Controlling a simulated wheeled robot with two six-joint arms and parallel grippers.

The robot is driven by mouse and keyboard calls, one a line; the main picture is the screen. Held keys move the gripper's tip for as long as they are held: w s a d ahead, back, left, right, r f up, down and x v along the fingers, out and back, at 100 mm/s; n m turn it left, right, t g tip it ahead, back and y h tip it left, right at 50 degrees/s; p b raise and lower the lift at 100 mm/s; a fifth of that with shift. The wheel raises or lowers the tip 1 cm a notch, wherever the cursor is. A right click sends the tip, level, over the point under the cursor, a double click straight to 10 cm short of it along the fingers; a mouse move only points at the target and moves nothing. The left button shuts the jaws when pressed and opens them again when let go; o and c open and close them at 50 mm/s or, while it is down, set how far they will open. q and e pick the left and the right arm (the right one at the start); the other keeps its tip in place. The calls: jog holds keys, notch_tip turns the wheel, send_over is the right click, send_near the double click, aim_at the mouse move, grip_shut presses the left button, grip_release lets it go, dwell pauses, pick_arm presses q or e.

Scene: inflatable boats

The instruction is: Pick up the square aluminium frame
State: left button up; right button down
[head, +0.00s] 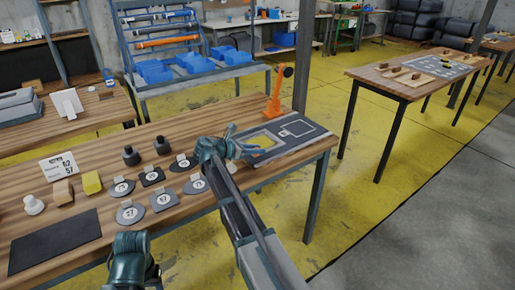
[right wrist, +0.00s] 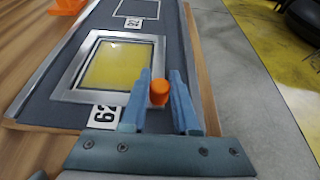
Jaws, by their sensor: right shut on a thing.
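The square aluminium frame (right wrist: 75,67) is silver with a yellow middle. In the right wrist view it lies on a dark grey board (right wrist: 112,20); in the head view it is partly behind my right gripper. My right gripper (right wrist: 166,82) is over the near right corner of the frame, its blue fingers on either side of an orange knob (right wrist: 158,93). It is closed on this knob; whether the knob is fixed to the frame I cannot tell. The frame looks flat on the board. Of my left arm only a teal part shows at the bottom of the head view, without fingers.
An orange stand (head: 274,98) rises behind the board at the wooden table's (head: 100,215) far edge. Numbered grey discs, dark weights (head: 131,156), a yellow block (head: 91,183) and a black mat (head: 55,242) lie left. The table's right edge is close to the board.

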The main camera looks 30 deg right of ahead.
jog(key=shift+r+p, duration=0.6)
jog(key=shift+r, duration=0.1)
notch_tip(320, 180, up, 3)
jog(key=p, duration=0.2)
jog(key=shift+p, duration=0.4)
jog(key=s+a, duration=0.2)
jog(key=a, duration=0.3)
jog(key=s+a, duration=0.2)
jog(key=a, duration=0.2)
jog(key=s+a, duration=0.2)
jog(key=a, duration=0.3)
jog(key=shift+s+a+r+p, duration=0.1)
jog(key=shift+a+r+p, duration=0.15)
jog(key=shift+a+p, duration=0.1)
